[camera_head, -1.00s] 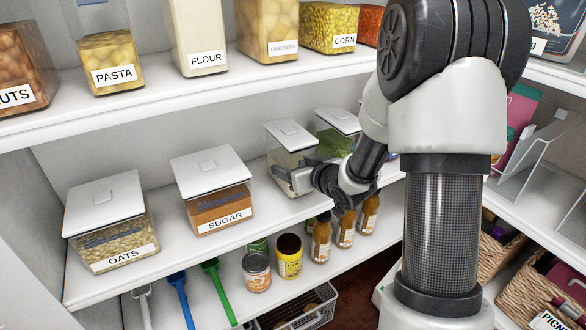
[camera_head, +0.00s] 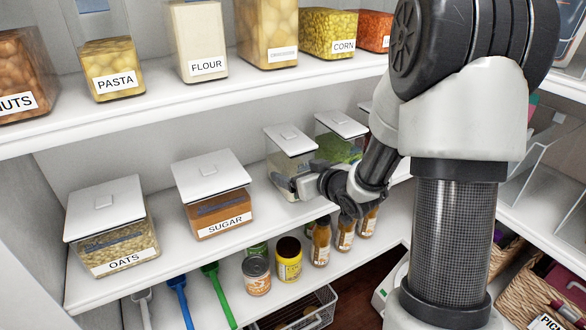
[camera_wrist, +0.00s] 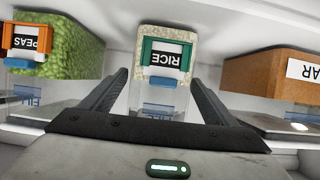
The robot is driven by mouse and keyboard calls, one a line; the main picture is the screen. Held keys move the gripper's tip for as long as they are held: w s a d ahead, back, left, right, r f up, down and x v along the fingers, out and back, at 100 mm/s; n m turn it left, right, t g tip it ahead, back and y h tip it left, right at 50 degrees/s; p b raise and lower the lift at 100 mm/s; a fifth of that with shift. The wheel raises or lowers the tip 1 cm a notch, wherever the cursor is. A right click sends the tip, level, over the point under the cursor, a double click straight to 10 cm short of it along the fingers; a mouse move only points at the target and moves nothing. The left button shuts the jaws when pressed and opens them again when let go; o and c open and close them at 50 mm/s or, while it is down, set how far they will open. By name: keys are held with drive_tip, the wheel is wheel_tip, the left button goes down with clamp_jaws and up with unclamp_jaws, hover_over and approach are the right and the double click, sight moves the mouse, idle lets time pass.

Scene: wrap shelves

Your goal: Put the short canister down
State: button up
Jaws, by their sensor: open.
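A short clear canister with a white lid (camera_head: 290,139) stands on the middle shelf (camera_head: 180,262), between the sugar canister (camera_head: 213,195) and a canister with green contents (camera_head: 341,140). In the wrist view its label reads RICE (camera_wrist: 168,54), upside down, with a green clip frame around it. My gripper (camera_wrist: 160,78) is open, one finger on each side of the RICE canister. In the head view my gripper (camera_head: 288,186) is at the canister's lower front and hides part of it. I cannot tell whether the fingers touch its sides.
The oats canister (camera_head: 110,222) is at the far left. The upper shelf (camera_head: 150,108) holds pasta, flour and corn. Bottles and cans (camera_head: 288,260) stand on the shelf below.

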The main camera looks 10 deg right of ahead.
drive_tip(key=p+v, duration=0.1)
drive_tip(key=v, duration=0.8)
drive_tip(key=shift+p, duration=0.35)
